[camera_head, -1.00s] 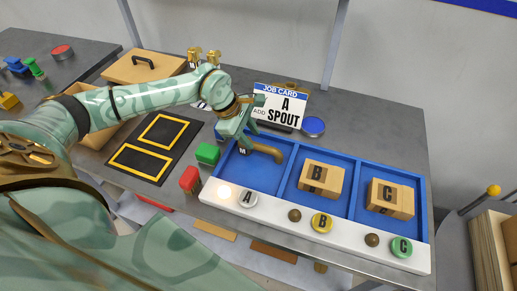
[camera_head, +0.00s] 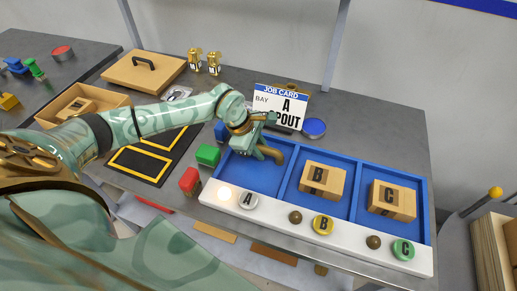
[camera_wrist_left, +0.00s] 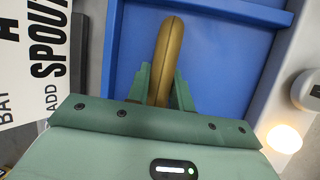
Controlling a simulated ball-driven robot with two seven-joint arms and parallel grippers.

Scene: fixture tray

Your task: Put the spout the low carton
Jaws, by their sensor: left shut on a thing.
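The spout (camera_head: 275,154) is a curved brass-brown piece at the left bay of the blue tray (camera_head: 292,178). My left gripper (camera_head: 264,152) is shut on it, and its green fingers (camera_wrist_left: 162,88) straddle the spout (camera_wrist_left: 171,45) in the left wrist view. Blue tray floor shows behind the spout; whether it touches the floor I cannot tell. An open, low tan carton (camera_head: 115,99) stands at the left, with a tan block inside. My left arm partly hides its near side. My right gripper is not in view.
Job card (camera_head: 281,105) stands behind. A handled lid (camera_head: 144,68) lies behind the carton.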

